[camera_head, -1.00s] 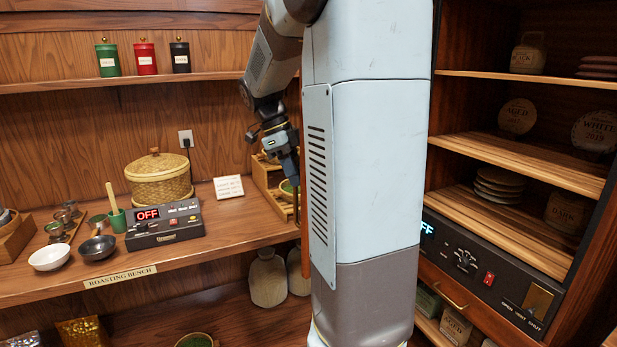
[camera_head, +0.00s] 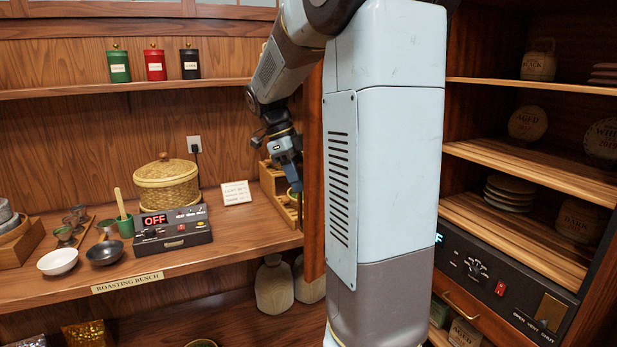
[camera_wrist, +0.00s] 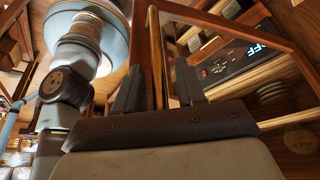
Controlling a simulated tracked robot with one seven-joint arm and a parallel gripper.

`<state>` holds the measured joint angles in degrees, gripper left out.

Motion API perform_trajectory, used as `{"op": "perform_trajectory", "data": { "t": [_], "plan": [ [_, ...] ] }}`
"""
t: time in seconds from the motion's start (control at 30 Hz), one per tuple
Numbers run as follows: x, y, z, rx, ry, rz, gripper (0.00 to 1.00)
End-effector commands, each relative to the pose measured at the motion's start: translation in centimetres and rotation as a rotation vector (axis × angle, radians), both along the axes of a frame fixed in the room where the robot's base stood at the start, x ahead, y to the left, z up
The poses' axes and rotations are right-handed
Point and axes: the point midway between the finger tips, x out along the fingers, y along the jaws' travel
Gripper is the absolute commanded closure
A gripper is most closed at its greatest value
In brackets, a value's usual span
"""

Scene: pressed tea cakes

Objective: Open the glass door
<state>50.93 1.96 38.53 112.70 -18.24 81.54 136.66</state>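The glass door shows in the wrist view as a wooden frame (camera_wrist: 235,22) around a see-through pane. A slim brass bar handle (camera_wrist: 153,45) runs along its near upright. In the head view a red-brown upright (camera_head: 313,170), which looks like the door's edge, stands out from the cabinet, partly hidden by my column. My gripper (camera_wrist: 159,72) has its two dark fingers apart, one on each side of the handle, with gaps visible. In the head view my gripper (camera_head: 294,180) is beside that upright, above the bench's right end; its fingertips are hard to make out.
The cabinet shelves (camera_head: 520,165) at right hold tea cakes, with a control panel (camera_head: 500,285) below. The roasting bench (camera_head: 240,235) at left carries a roaster control box (camera_head: 170,228), a lidded basket (camera_head: 166,184) and bowls. Jars (camera_head: 275,285) stand under the bench.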

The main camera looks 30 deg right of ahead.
Motion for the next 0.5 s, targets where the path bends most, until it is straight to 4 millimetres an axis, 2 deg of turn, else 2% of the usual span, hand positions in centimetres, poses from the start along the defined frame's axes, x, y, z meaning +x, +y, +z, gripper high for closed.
{"op": "perform_trajectory", "data": {
  "t": [0.27,0.37,0.5],
  "plan": [
    [0.2,0.2,0.4,0.0,-0.001,0.001,0.61],
    [0.5,0.5,1.4,0.0,-0.002,0.003,0.61],
    [1.2,1.0,3.6,0.0,-0.004,0.003,0.61]
  ]
}}
